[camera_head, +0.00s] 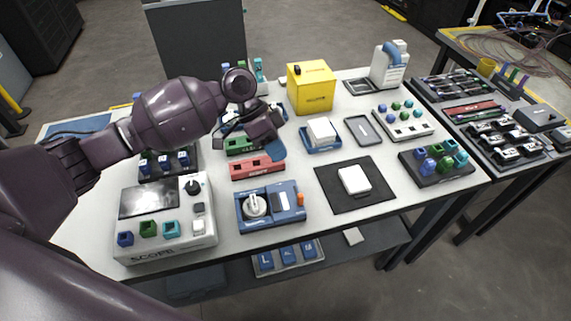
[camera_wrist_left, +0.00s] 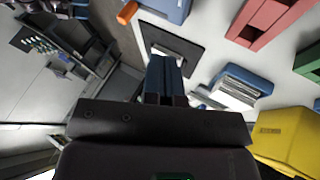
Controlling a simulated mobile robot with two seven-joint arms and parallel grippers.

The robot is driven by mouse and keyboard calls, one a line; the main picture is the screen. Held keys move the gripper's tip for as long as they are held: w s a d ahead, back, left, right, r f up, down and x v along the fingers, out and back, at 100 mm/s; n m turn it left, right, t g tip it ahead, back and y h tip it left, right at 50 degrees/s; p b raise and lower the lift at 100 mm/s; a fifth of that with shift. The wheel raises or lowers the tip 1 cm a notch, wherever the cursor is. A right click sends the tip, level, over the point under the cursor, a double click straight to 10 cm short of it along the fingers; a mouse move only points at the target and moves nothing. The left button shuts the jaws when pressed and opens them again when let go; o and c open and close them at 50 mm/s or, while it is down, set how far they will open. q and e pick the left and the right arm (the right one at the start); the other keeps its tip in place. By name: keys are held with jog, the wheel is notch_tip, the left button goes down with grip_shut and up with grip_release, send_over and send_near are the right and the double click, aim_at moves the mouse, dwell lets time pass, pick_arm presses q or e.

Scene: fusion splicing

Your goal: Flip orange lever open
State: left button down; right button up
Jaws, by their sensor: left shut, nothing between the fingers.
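The orange lever (camera_head: 300,199) stands up at the right end of the blue device (camera_head: 270,222), near the front edge of the table. In the left wrist view the orange lever (camera_wrist_left: 127,13) shows at the top, beside part of the blue device (camera_wrist_left: 168,8). My left gripper (camera_head: 275,152) is over the red tray, behind the lever and apart from it. Its blue fingers (camera_wrist_left: 165,78) are shut and empty. My right gripper is in neither view.
A grey scope box (camera_head: 165,220) stands left of the blue device. A black mat (camera_head: 375,192) with a white block (camera_head: 354,180) lies to the right. The red tray (camera_head: 258,168) lies behind the device. A yellow box (camera_head: 311,88) stands farther back.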

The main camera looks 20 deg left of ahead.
pick_arm(q)
jog(key=v, duration=0.4)
jog(key=shift+w+f, duration=0.1)
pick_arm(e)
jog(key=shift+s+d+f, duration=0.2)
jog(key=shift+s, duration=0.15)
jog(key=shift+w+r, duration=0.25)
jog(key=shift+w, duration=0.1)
